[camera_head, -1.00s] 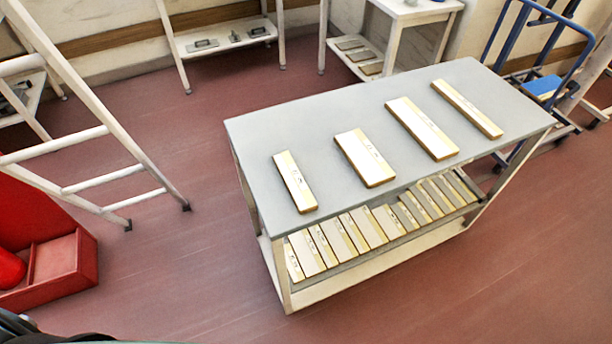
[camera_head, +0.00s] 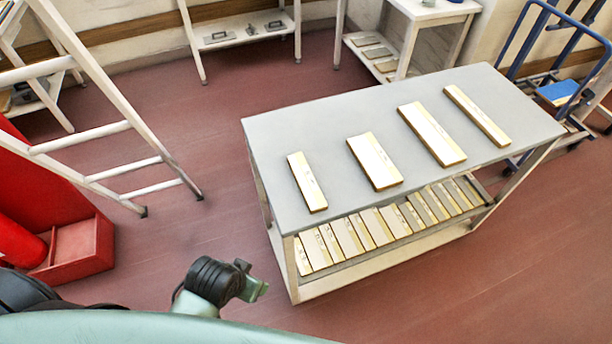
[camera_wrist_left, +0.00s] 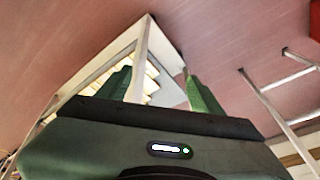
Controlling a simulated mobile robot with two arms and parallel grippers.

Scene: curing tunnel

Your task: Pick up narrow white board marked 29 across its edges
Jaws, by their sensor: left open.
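Several white boards with tan edges lie apart on the grey top of a table (camera_head: 300,130). Two look narrow: a short one at the left (camera_head: 307,182) and a longer one at the far right (camera_head: 477,115). Between them lie two wider boards (camera_head: 374,162) (camera_head: 432,134). Their marks are too small to read, so I cannot tell which is 29. My left gripper (camera_head: 254,287) is low in the head view, in front of the table's left end, touching no board. In the left wrist view its two green fingers (camera_wrist_left: 160,80) are spread and empty, with the table beyond.
More boards (camera_head: 350,236) stand in a row on the table's lower shelf. A white ladder (camera_head: 125,125) and a red box (camera_head: 80,250) are at the left. A blue-handled trolley (camera_head: 560,90) is behind the table at the right. The floor in front is clear.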

